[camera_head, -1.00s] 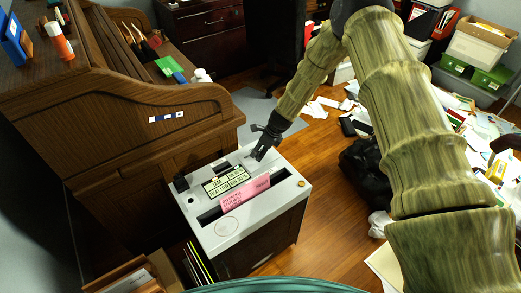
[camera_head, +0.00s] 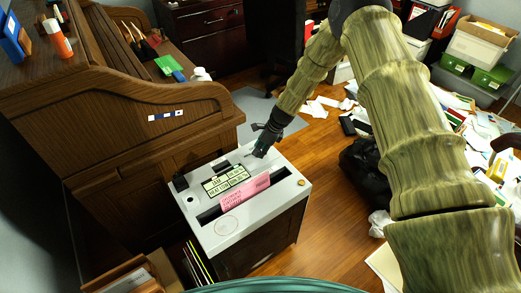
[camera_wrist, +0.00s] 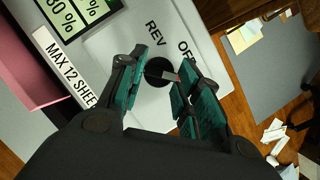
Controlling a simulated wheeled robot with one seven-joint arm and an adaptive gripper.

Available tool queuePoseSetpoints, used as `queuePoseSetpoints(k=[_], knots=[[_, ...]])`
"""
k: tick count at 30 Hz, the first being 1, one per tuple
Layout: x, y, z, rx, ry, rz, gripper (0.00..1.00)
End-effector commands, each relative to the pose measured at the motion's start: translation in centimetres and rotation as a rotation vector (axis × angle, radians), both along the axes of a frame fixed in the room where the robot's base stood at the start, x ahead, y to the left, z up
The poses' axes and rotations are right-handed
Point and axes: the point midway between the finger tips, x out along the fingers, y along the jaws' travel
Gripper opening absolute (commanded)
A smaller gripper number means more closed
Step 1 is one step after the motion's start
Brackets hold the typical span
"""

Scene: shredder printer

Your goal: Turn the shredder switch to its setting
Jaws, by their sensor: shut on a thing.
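The shredder (camera_head: 235,232) is a white-topped cabinet standing beside the wooden desk. In the head view my gripper (camera_head: 258,153) reaches down to the back right of the shredder top. The fingers partly hide the dark base and any other labels, so the exact setting cannot be told.
A pink note (camera_head: 245,191) stands in the shredder slot, and a printed label (camera_head: 226,181) lies behind it. The wooden desk (camera_head: 130,120) rises close on the left. A black bag (camera_head: 362,170) and scattered papers lie on the floor to the right.

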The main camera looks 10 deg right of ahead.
Motion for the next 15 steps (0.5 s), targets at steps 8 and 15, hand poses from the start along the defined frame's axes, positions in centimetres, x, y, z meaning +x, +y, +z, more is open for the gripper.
queuePoseSetpoints(k=[8,15], knots=[[0.43,-0.13,-0.18,-0.001,-0.003,0.258,0.10],[0.63,-0.18,-0.17,-0.002,-0.003,0.480,0.10]])
